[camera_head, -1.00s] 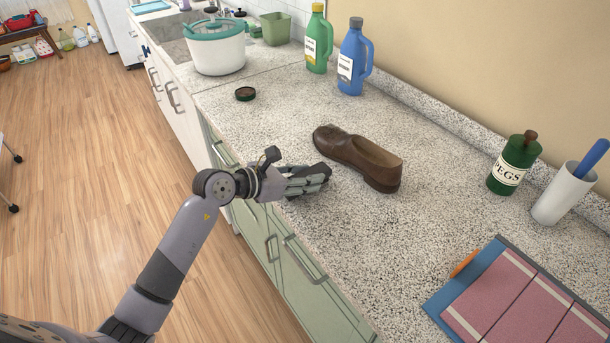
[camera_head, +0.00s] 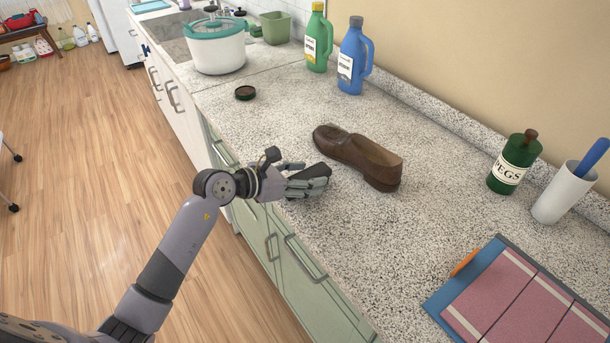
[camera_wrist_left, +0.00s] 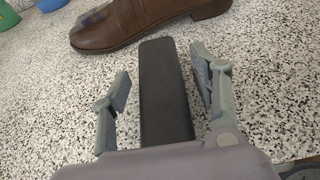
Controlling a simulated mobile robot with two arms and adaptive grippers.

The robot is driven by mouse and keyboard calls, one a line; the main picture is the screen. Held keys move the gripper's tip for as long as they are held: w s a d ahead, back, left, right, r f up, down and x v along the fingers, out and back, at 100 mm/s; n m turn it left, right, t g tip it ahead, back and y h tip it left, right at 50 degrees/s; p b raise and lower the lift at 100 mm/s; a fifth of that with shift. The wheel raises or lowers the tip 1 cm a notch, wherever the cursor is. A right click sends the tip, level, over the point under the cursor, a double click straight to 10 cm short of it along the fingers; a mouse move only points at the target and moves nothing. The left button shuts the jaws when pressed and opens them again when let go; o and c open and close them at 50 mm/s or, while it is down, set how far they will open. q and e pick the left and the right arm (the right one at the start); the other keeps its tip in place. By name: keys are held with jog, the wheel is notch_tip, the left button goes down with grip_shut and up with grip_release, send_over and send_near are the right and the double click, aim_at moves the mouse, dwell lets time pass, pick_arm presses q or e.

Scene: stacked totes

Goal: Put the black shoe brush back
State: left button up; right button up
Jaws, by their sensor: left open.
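The black shoe brush (camera_wrist_left: 166,90) shows in the left wrist view as a long dark block at the speckled counter, its far end close to the brown shoe (camera_wrist_left: 140,20). My left gripper (camera_wrist_left: 160,85) is open, with one finger on each side of the brush and a visible gap on both sides. In the head view my left gripper (camera_head: 308,178) is low at the counter's front edge, left of the brown shoe (camera_head: 358,156), and largely hides the brush. My right gripper is not in view.
A small dark round tin (camera_head: 245,93) lies behind the gripper. Green (camera_head: 318,42) and blue (camera_head: 353,60) bottles stand at the back. A PEGS jar (camera_head: 514,163), white cup (camera_head: 563,193) and pink-and-blue folder (camera_head: 520,300) are at right. The counter (camera_head: 430,200) between is bare.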

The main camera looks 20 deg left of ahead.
pick_arm(q)
jog(key=b+v, duration=0.2)
jog(key=v, duration=1)
jog(key=shift+r, duration=0.15)
